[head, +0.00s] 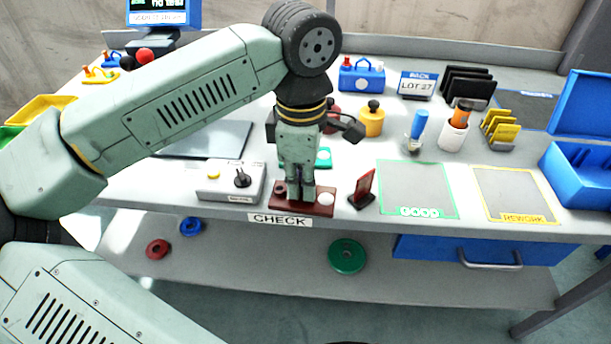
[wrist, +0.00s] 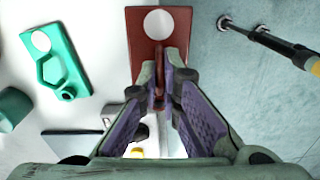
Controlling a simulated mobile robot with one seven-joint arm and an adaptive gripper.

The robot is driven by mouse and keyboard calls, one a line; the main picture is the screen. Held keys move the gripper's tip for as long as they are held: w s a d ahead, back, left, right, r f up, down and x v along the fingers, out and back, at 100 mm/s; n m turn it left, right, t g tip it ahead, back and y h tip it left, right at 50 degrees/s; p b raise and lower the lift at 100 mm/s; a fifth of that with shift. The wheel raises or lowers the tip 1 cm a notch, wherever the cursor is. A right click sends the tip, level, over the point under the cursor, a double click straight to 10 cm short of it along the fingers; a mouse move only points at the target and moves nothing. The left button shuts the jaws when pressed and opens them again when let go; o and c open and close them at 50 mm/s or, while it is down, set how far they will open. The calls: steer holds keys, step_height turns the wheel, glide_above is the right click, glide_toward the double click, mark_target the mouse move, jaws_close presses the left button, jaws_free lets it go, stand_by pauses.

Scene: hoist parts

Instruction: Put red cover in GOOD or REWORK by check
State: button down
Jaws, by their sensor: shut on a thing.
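The dark red cover (head: 315,209) is a flat plate with a white round spot, at the table's front edge just above the CHECK label (head: 280,220). It also shows in the wrist view (wrist: 136,40). My gripper (head: 299,198) points down over it, shut on a narrow upright red part in the plate's middle, seen between the fingertips in the wrist view (wrist: 159,82). I cannot tell whether the plate is lifted off the table. The GOOD area (head: 418,185), outlined green, and the REWORK area (head: 515,190), outlined yellow, are both empty, to the right.
A small red upright piece (head: 364,188) stands between the cover and GOOD. A grey box with a black knob (head: 230,183) is on the left. A green plate (wrist: 55,62) lies behind my gripper. A blue open box (head: 575,180) stands right of REWORK.

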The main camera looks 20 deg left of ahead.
steer(key=s+d+r+b, duration=0.1)
steer(key=s+d+b, duration=0.1)
steer(key=s, duration=0.9)
steer(key=shift+s+d, duration=0.15)
steer(key=shift+d, duration=0.25)
